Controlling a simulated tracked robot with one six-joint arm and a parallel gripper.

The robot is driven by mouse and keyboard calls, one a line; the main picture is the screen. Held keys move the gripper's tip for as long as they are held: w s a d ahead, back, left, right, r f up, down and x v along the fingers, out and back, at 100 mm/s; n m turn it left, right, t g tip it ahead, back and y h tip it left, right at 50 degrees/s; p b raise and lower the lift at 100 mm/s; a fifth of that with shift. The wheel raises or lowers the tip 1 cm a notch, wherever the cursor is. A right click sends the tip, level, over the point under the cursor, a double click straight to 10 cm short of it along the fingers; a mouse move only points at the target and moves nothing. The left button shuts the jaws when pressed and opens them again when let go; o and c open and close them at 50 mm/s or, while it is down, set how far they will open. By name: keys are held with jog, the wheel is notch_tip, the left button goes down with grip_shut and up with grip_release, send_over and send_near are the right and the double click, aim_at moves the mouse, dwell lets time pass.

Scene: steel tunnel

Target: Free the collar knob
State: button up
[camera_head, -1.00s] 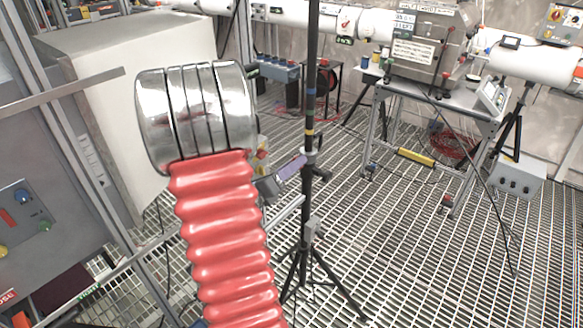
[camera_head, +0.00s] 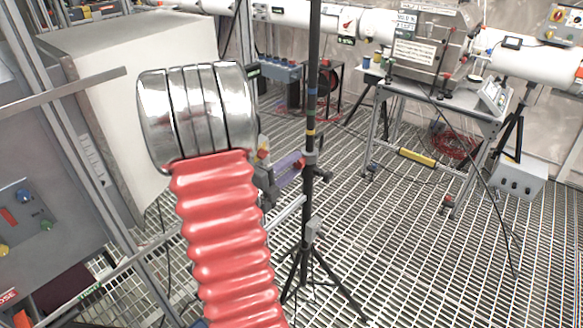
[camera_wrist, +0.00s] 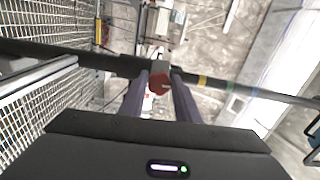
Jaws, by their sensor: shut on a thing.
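A black tripod pole (camera_head: 311,215) stands on the grating with a dark collar (camera_head: 312,158) partway up. In the wrist view the pole (camera_wrist: 230,86) runs across the picture, with the collar (camera_wrist: 128,66) on it. A small grey and red collar knob (camera_wrist: 159,80) sits between my purple fingertips. My gripper (camera_head: 299,164) reaches the collar from the left in the head view; it also shows in the wrist view (camera_wrist: 160,92). It is shut on the knob. The knob is too small in the head view to read its setting.
A silver-ringed red bellows (camera_head: 225,230) fills the left foreground, hiding much of my arm. A grey cabinet (camera_head: 130,70) stands behind it. A metal table (camera_head: 440,95) with equipment is at the back right. Open grating lies right of the tripod.

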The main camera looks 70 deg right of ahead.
jog(key=shift+w+n, duration=0.2)
jog(key=shift+n, duration=0.4)
jog(key=o, duration=0.8)
jog(key=shift+c, duration=0.2)
jog(key=shift+o, duration=1.4)
jog(key=shift+s, duration=0.1)
jog(key=v, duration=1.3)
jog(key=shift+w+a, duration=0.2)
jog(key=shift+a, duration=0.15)
jog(key=shift+f, duration=0.1)
